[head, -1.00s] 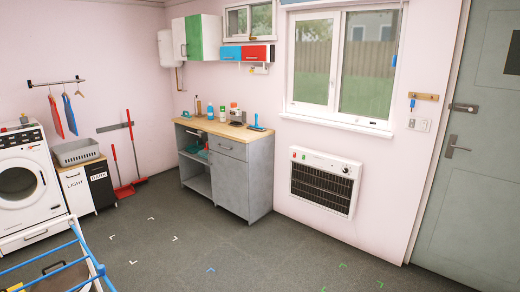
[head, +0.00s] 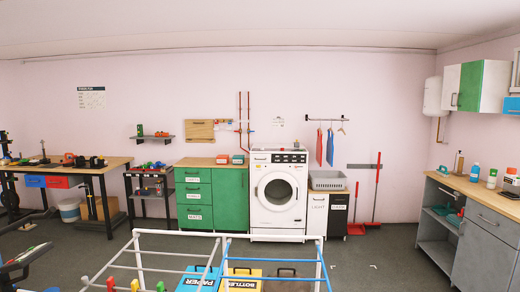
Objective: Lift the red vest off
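The red vest (head: 319,147) hangs from a dark wall rail (head: 325,119) to the right of the washing machine. It is small and far off in the head view. A blue garment (head: 330,147) hangs right beside it, and an empty-looking hanger (head: 342,127) is further right on the same rail. I cannot tell whether the red vest and the blue garment touch. Neither of my grippers is in view.
The washing machine (head: 278,194) stands left of the rail. A grey basket (head: 327,181) sits on the light and dark hampers below it. A red broom (head: 377,190) leans at the right.

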